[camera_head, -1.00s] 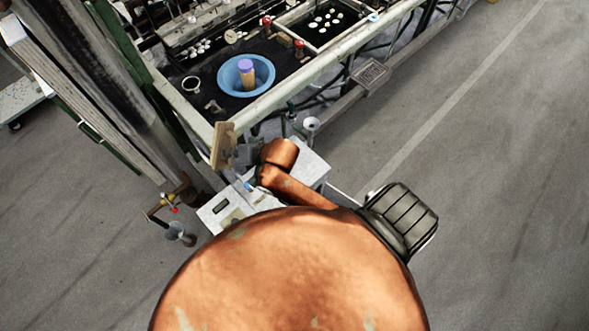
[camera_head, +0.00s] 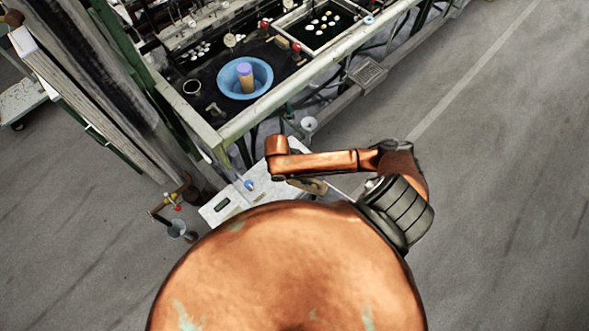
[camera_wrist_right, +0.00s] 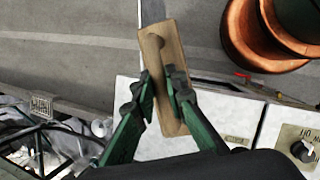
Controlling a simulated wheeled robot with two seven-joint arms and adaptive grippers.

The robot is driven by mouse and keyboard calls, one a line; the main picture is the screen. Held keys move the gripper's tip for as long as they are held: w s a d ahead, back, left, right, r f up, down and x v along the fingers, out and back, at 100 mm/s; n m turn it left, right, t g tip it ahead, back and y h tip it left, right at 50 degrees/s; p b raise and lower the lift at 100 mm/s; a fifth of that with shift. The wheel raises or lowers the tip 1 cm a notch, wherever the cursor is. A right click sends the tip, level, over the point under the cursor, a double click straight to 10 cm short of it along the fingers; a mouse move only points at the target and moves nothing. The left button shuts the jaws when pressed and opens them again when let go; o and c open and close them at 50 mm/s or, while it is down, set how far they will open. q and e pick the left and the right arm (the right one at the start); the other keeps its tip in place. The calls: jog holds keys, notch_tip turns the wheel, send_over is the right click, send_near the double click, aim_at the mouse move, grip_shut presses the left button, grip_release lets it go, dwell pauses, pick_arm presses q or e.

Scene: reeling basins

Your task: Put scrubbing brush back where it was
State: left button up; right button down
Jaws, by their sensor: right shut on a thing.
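In the head view a small part of the brush (camera_head: 316,187) shows below my orange right forearm, above or beside the white control box. My right gripper is mostly hidden there by the arm. My left gripper is not in view.
The white control box (camera_head: 219,208) stands close to the brush. Beyond it is the reeling bench (camera_head: 255,116) with a blue basin (camera_head: 226,82) holding a purple-topped tan cylinder (camera_head: 246,76). A grey post stands at left. Open floor (camera_head: 500,210) lies at right.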

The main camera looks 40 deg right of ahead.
jog(key=shift+w+d+f+b, duration=0.45)
jog(key=shift+w+d+f, duration=0.25)
jog(key=shift+w+f, duration=1.5)
jog(key=shift+w+d+f+b, duration=0.45)
jog(key=shift+w+d+f, duration=0.3)
jog(key=shift+w+f, duration=1.4)
jog(key=shift+w+d+f+b, duration=0.45)
jog(key=shift+w+d+f, duration=0.25)
jog(key=shift+w+f, duration=1.5)
jog(key=shift+r, duration=0.1)
jog(key=c, duration=2.4)
grip_release()
jog(key=o, duration=0.4)
jog(key=shift+o, duration=0.2)
jog(key=v, duration=1.2)
jog(key=shift+p, duration=0.45)
